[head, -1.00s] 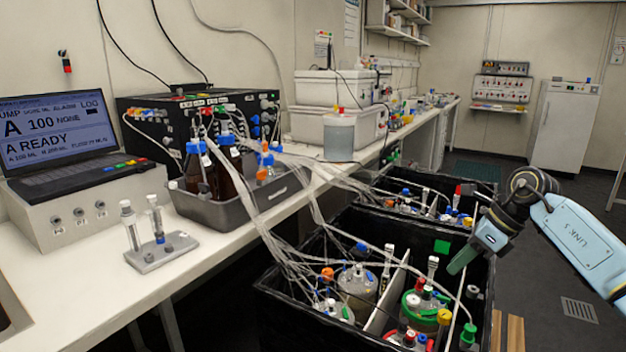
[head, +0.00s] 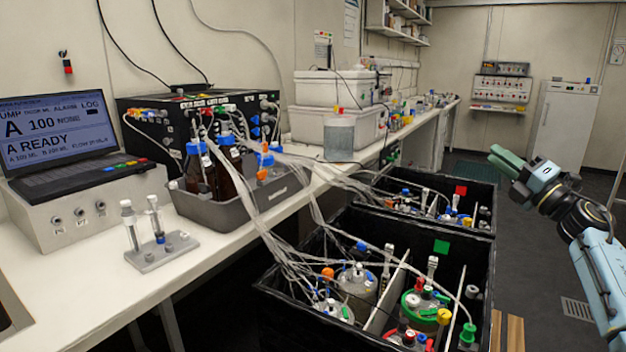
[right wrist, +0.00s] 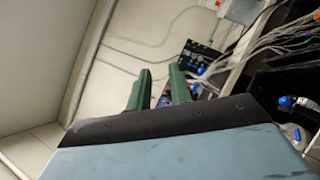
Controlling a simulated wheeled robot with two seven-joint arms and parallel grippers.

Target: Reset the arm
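My right gripper (head: 499,160) is raised in free air at the right of the head view, beyond and above the black shaker boxes. Its green fingers point up and to the left. In the right wrist view the two fingers (right wrist: 160,72) stand apart with bare wall between them, so it is open and empty. My left gripper is not in view.
The near black box (head: 275,297) holds several vessels with tubing, and a second black box (head: 480,190) stands behind it. The white bench (head: 60,290) on the left carries a laptop (head: 62,130) and a grey bottle tray (head: 222,212).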

